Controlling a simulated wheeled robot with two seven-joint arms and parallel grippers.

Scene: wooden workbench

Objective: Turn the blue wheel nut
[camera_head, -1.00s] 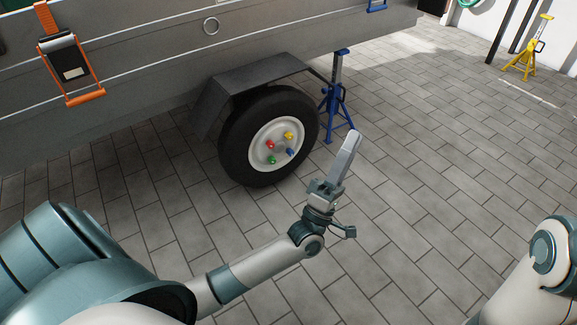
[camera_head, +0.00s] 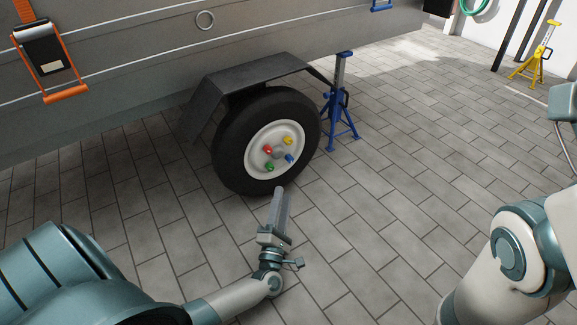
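The blue wheel nut (camera_head: 290,158) sits at the lower right of the white wheel hub (camera_head: 257,165). Red (camera_head: 267,149), yellow (camera_head: 287,140) and green (camera_head: 270,167) nuts sit around the same hub. The hub is in a black tyre (camera_head: 228,150) under the trailer. My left gripper (camera_head: 279,190) points up toward the wheel, with its tip just below the tyre's lower edge in the picture, apart from the blue nut. Its fingers look close together from this angle, and I cannot tell if they are open. My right gripper is out of view; only part of my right arm shows.
A dark mudguard (camera_head: 250,75) covers the top of the wheel. A blue jack stand (camera_head: 341,115) stands just right of the tyre. A yellow stand (camera_head: 535,62) is far off at the upper right. The paved floor (camera_head: 420,150) right of the wheel is clear.

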